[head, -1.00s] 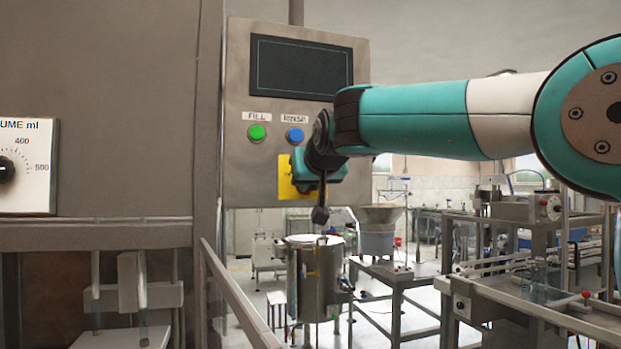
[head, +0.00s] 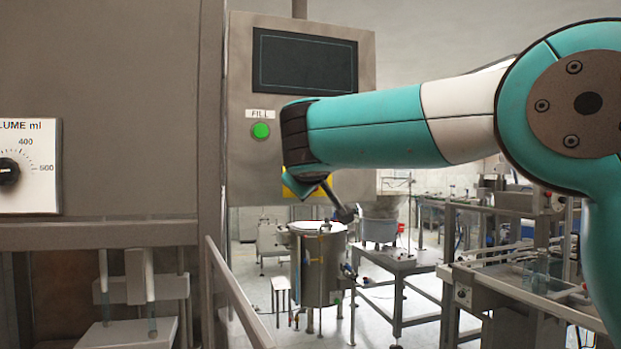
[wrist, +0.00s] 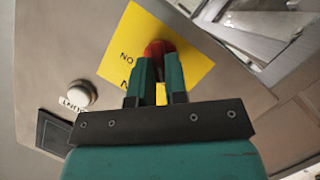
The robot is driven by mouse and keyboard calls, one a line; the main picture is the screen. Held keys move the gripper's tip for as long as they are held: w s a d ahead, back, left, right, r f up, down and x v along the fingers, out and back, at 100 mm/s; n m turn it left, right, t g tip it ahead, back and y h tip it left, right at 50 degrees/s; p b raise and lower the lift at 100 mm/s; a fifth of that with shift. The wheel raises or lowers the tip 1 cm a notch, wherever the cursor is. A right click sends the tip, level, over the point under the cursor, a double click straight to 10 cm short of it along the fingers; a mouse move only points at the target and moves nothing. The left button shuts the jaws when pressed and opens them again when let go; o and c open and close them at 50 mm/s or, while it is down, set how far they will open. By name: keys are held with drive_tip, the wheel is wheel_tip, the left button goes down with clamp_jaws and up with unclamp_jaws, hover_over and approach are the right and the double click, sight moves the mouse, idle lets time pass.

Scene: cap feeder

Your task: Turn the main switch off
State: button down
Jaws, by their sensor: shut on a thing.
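The main switch's red handle (wrist: 158,47) stands out from a yellow plate (wrist: 190,60) in the wrist view. My gripper (wrist: 158,66) has its two teal fingers on either side of the handle and is shut on it. The lettering on the plate is partly covered by the fingers, so I cannot read the switch position for sure. In the head view, only a small piece of the yellow plate (head: 327,185) shows below my wrist. The handle and my fingertips are hidden there behind my arm.
The grey control panel (head: 238,165) carries a dark screen (head: 305,61) and a green FILL button (head: 261,130). A pale round button (wrist: 80,93) is left of the plate in the wrist view. A volume dial (head: 9,171) is far left; a metal tank (head: 321,268) stands below.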

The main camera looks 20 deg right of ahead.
idle(0.4)
drive_tip(key=c, duration=1.1)
unclamp_jaws()
drive_tip(key=shift+c, duration=0.2)
drive_tip(key=b+v, duration=0.4)
drive_tip(key=v, duration=1.3)
drive_tip(key=shift+s, duration=0.2)
drive_tip(key=shift+a+f, duration=0.15)
